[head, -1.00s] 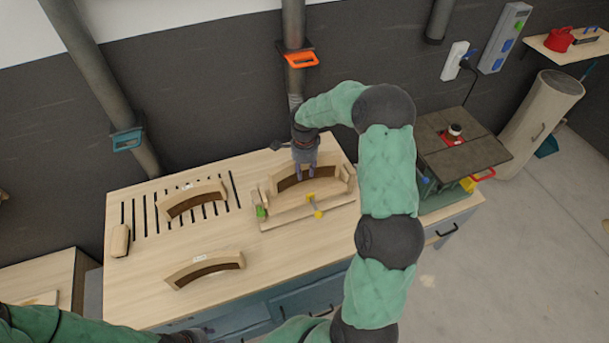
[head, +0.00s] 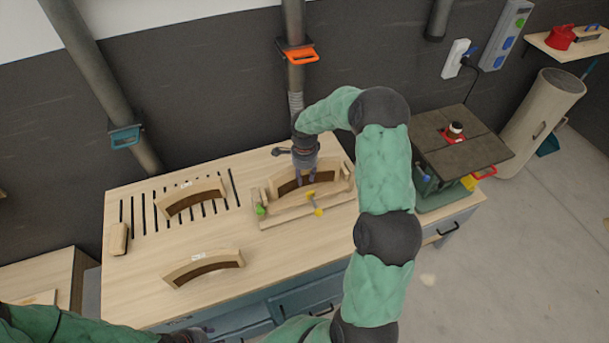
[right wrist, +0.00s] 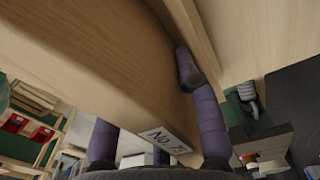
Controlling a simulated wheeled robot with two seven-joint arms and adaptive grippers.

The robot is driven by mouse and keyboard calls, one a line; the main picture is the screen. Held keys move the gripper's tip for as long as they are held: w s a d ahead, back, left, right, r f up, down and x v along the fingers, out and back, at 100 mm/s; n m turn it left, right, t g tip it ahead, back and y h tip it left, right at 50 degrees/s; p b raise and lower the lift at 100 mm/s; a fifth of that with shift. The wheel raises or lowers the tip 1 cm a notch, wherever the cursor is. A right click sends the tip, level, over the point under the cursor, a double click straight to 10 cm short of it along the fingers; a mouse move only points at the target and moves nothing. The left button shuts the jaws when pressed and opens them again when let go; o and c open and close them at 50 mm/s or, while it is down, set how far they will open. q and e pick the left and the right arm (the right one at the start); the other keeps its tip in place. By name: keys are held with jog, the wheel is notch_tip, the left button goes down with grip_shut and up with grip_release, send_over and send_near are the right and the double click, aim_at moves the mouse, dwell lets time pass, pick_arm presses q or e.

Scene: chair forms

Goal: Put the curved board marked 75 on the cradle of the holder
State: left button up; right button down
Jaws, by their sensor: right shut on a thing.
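The curved wooden board marked 75 (head: 328,176) stands in the holder (head: 285,218), just behind its front rail. I cannot tell whether it rests fully on the cradle. In the right wrist view the board (right wrist: 100,70) fills much of the picture, with its "No. 75" label near the jaws. My right gripper (head: 305,176) reaches down onto the board's middle, shut on it, with purple fingers on either side of the board in the wrist view. My left arm shows only at the bottom left, and its jaws are not seen.
A curved board (head: 190,198) lies on the slotted part of the bench (head: 140,285), and another (head: 203,267) lies nearer the front. A small wooden block (head: 118,238) is at the left. A yellow-knobbed clamp (head: 314,203) sits at the holder's front. A dark-topped machine (head: 455,150) stands right.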

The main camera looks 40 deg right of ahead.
jog(key=c, duration=0.9)
grip_release()
jog(key=shift+r+p, duration=0.5)
jog(key=shift+p, duration=0.15)
notch_tip(320, 180, up, 12)
jog(key=shift+r, duration=0.1)
